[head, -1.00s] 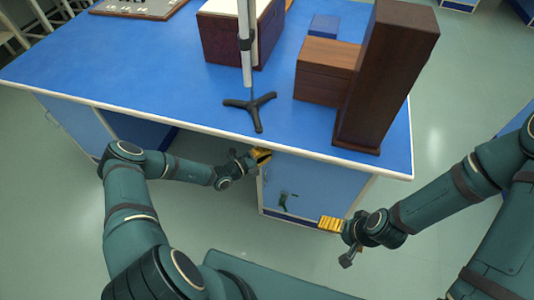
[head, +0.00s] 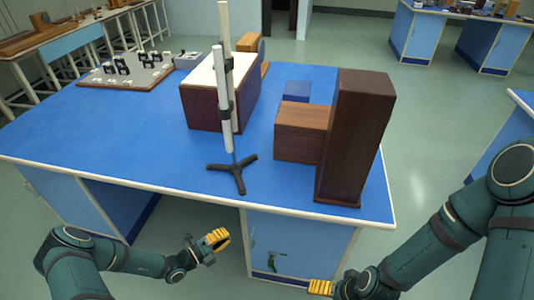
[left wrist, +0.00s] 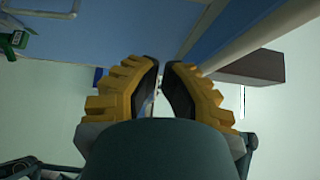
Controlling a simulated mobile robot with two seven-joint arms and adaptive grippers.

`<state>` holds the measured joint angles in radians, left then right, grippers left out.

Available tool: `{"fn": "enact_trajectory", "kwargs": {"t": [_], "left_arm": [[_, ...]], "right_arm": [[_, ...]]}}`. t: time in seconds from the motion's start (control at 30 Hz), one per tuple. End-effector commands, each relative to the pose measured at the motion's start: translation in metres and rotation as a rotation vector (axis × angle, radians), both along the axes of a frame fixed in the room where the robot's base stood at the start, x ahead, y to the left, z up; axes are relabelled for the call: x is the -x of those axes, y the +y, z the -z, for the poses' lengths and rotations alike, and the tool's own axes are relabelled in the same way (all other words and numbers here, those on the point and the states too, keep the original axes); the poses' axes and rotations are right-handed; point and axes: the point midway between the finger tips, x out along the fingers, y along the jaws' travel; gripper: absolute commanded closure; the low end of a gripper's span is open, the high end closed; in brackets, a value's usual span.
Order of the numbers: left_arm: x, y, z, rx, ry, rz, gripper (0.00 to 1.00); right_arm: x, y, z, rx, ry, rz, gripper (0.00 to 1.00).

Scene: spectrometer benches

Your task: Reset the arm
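My left gripper (head: 216,240) is in front of the blue bench (head: 130,135), below the level of its top edge, and nothing shows in it. In the left wrist view its two yellow, ridged fingers (left wrist: 162,66) have black pads and come together at the tips with only a sliver between them. My right gripper (head: 320,287) is at the bottom of the head view, in front of the bench cabinet. Its yellow fingers show from the side, and whether they are apart cannot be told. Both arms are bent at the elbow.
A stand with a black tripod foot (head: 232,174) is close to the bench's front edge. A tall dark wooden box (head: 352,140) and a lower wooden box (head: 301,133) are right of it. A board with switches (head: 125,72) is behind left. Open floor lies right.

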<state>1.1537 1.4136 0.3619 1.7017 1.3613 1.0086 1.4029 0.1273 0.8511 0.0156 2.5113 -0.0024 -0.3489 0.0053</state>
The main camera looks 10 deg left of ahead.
Motion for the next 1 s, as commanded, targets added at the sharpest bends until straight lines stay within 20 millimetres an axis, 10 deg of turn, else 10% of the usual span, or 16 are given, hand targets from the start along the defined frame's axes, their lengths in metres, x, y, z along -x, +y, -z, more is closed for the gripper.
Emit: {"fn": "enact_trajectory", "kwargs": {"t": [0.2,0.47,0.7,0.9,0.93,1.0], "left_arm": [[0.004,-0.018,-0.002,-0.06,-0.014,0.073,1.0],[0.079,-0.134,-0.008,-0.643,-0.325,0.771,1.0],[0.155,-0.152,-0.014,-1.218,-1.077,1.493,1.0],[0.161,-0.148,-0.042,-1.509,-1.901,1.862,1.0],[0.161,-0.149,-0.048,1.517,1.993,-1.869,1.0],[0.158,-0.152,-0.059,1.379,1.964,-1.685,1.0]], "right_arm": [[0.0,0.0,0.0,0.0,0.0,0.0,0.0],[0.0,0.0,0.0,0.0,0.0,0.0,0.0],[0.0,0.0,0.0,0.0,0.0,0.0,0.0],[0.0,0.0,0.0,0.0,0.0,0.0,0.0],[0.0,0.0,0.0,0.0,0.0,0.0,0.0],[0.0,0.0,0.0,0.0,0.0,0.0,0.0]]}}
